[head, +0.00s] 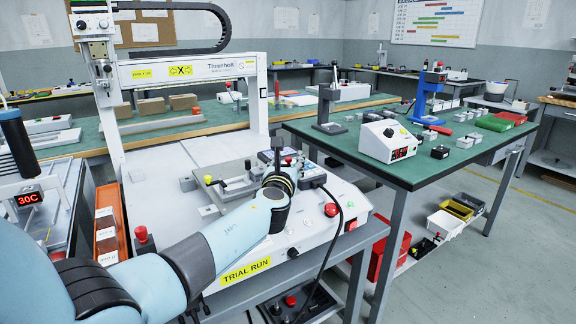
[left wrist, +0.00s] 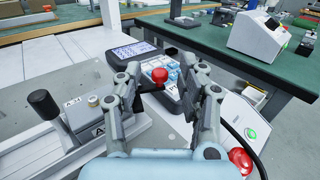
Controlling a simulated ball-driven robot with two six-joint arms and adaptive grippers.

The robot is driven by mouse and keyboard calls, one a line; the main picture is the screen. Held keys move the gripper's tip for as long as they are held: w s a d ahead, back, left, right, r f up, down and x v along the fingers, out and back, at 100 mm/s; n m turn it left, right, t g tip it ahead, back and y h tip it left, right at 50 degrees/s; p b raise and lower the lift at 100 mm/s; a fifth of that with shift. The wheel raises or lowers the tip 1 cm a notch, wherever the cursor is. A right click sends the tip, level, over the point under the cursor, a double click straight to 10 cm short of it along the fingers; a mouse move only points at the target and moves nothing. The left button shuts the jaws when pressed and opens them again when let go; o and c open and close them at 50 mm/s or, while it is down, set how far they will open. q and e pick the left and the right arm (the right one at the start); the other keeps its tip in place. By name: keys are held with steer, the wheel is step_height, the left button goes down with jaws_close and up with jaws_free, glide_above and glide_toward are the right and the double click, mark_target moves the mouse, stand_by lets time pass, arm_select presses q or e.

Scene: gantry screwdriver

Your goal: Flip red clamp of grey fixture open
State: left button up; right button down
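A red ball knob (left wrist: 160,75) on a dark lever shows in the left wrist view, between the fingers of my left gripper (left wrist: 165,71). The fingers are open, one on each side of the knob; I cannot tell whether either touches it. In the head view my left wrist (head: 279,182) reaches over the white bench, right of the grey fixture (head: 236,187). My right gripper is out of view.
A red stop button (head: 331,210) and a black cable are to the right. The white gantry frame (head: 262,105) stands behind the fixture.

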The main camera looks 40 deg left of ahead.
arm_select(q)
jaws_close()
stand_by(0.3)
steer(key=shift+w, duration=0.1)
steer(key=n+y, duration=0.1)
steer(key=n+g+y, duration=0.1)
steer(key=shift+w+y+b, duration=0.3)
steer(key=shift+b, duration=0.1)
steer(key=n+g+y+b, duration=0.1)
steer(key=n+g+y, duration=0.1)
steer(key=g+y+b, duration=0.1)
steer(key=shift+w+a+f+n+g+b, duration=0.25)
steer(key=shift+a+n+g+b, duration=0.05)
steer(key=shift+n, duration=0.1)
steer(key=shift+r+n+g+y, duration=0.2)
steer(key=shift+n+g+y, duration=0.1)
steer(key=shift+g+y, duration=0.15)
steer(key=shift+r, duration=0.1)
